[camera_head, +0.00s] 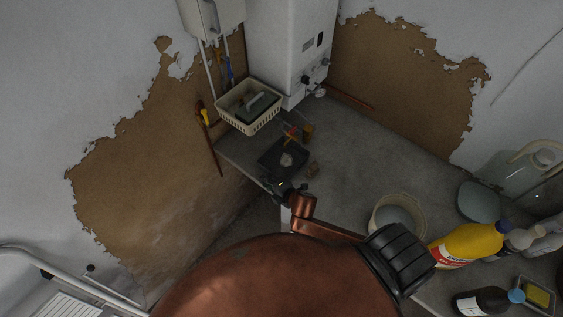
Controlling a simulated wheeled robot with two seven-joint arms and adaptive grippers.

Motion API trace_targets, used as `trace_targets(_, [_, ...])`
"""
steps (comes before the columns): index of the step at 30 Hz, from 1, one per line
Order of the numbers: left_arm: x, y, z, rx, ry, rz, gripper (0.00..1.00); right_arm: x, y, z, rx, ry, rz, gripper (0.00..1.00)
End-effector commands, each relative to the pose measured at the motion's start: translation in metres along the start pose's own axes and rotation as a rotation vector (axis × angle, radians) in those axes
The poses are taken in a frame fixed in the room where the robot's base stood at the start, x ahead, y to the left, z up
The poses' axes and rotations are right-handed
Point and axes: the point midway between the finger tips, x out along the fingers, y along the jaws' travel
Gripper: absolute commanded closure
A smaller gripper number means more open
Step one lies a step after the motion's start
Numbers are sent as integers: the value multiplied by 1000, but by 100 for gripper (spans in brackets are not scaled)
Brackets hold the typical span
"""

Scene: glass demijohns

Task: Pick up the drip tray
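A dark, shallow square tray (271,158), which I take to be the drip tray, lies on the grey worktop below the white wall unit. A small pale lump (287,160) sits in it. My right gripper (283,187) is at the near edge of the tray, at the worktop's left end. It is small and dark here, and I cannot tell whether its fingers are open, shut or touching the tray. My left gripper is not in view.
A cream basket (250,118) stands behind the tray. Small orange and brown items (307,132) lie close by. A pale bucket (397,222), yellow bottle (467,244) and glass demijohn (515,172) stand to the right. The worktop (375,160) between is clear.

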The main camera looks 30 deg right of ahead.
Motion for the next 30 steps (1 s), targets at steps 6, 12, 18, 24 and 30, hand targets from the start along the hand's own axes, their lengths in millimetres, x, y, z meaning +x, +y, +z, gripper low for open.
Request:
trace_targets(6, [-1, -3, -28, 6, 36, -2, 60, 13, 0, -1, -2, 2, 0, 80])
trace_targets(12, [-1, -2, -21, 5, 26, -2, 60, 12, 0, -1, -2, 2, 0, 83])
trace_targets(18, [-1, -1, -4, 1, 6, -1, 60, 12, 0, -1, -2, 2, -1, 97])
trace_targets(24, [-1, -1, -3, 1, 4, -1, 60, 12, 0, -1, -2, 2, -1, 100])
trace_targets(30, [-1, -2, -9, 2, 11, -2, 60, 12, 0, -1, -2, 2, 0, 100])
